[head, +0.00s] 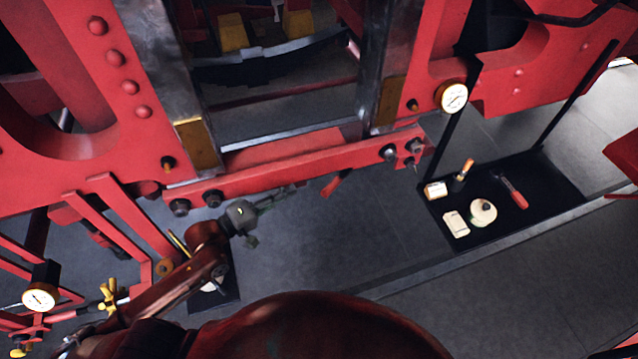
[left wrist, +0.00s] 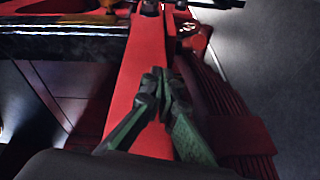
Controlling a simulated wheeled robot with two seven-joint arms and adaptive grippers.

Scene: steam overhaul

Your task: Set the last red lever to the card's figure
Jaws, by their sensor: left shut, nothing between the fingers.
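A short red handle (head: 335,185), which looks like a lever, hangs below the long red crossbeam (head: 300,165) in the head view. My left gripper (head: 288,191) comes in from the lower left and is just below the beam, a little left of the handle, apart from it. In the left wrist view its green fingers (left wrist: 165,82) are shut with nothing between them, in front of a red bar (left wrist: 148,55). I cannot tell whether the fingertips touch the bar. A pale card-like piece (head: 455,224) lies in the black tray; no figure on it is readable. My right gripper is not in view.
The black tray (head: 555,190) at the right also holds a round pale item (head: 483,211), a red-handled tool (head: 514,192) and a small box (head: 436,190). White dial gauges are at right (head: 452,96) and lower left (head: 40,297). Grey floor (head: 370,235) between is clear.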

